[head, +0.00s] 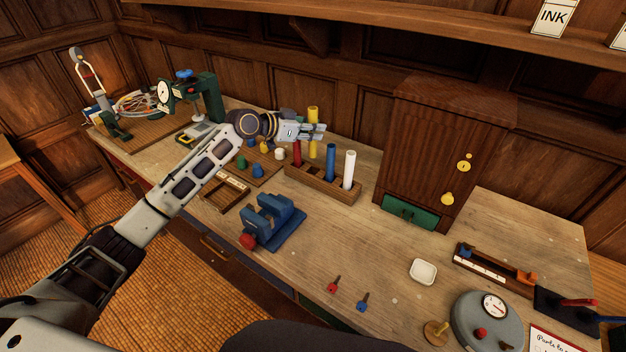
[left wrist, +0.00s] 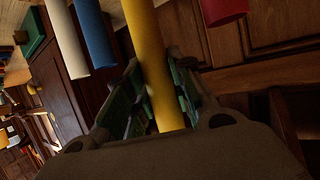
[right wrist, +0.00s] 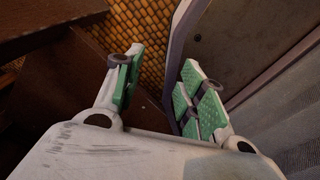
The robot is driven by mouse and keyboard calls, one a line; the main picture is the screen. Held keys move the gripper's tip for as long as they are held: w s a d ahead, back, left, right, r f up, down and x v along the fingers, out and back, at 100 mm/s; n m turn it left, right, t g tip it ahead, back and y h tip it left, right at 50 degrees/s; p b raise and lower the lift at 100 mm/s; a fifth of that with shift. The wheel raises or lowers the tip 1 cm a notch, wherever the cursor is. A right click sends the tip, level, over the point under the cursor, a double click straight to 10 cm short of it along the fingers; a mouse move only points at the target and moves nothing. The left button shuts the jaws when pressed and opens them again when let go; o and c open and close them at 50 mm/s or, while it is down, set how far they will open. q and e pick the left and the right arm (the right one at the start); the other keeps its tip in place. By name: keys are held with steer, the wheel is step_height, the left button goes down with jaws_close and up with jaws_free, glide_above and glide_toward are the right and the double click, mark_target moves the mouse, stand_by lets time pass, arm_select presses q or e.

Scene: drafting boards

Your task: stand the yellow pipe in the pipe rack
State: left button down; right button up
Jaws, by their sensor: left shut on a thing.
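The yellow pipe (head: 313,114) is upright in the head view, between a red pipe (head: 297,152) and a blue pipe (head: 330,163). My left gripper (head: 316,131) is shut on it; in the left wrist view the yellow pipe (left wrist: 150,50) runs between the fingers. Its top stands higher than the other pipes. The wooden pipe rack (head: 318,185) is beneath it and also holds a white pipe (head: 349,170). I cannot tell whether the yellow pipe's lower end is in a hole. My right gripper (right wrist: 160,85) is open and empty, away from the bench.
A blue vise (head: 272,222) stands in front of the rack. A wooden cabinet (head: 432,150) with a green drawer is to its right. A board with coloured pegs (head: 258,168) is to its left. Bare bench lies between the vise and the white dish (head: 423,271).

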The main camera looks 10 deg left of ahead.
mark_target(313, 143)
arm_select(q)
steer(key=shift+f, duration=0.45)
step_height(313, 143, down, 4)
steer(key=shift+r, duration=0.2)
steer(key=shift+f, duration=0.2)
arm_select(e)
steer(key=shift+a+r, duration=0.1)
steer(key=shift+r, duration=0.1)
steer(key=shift+s, duration=0.15)
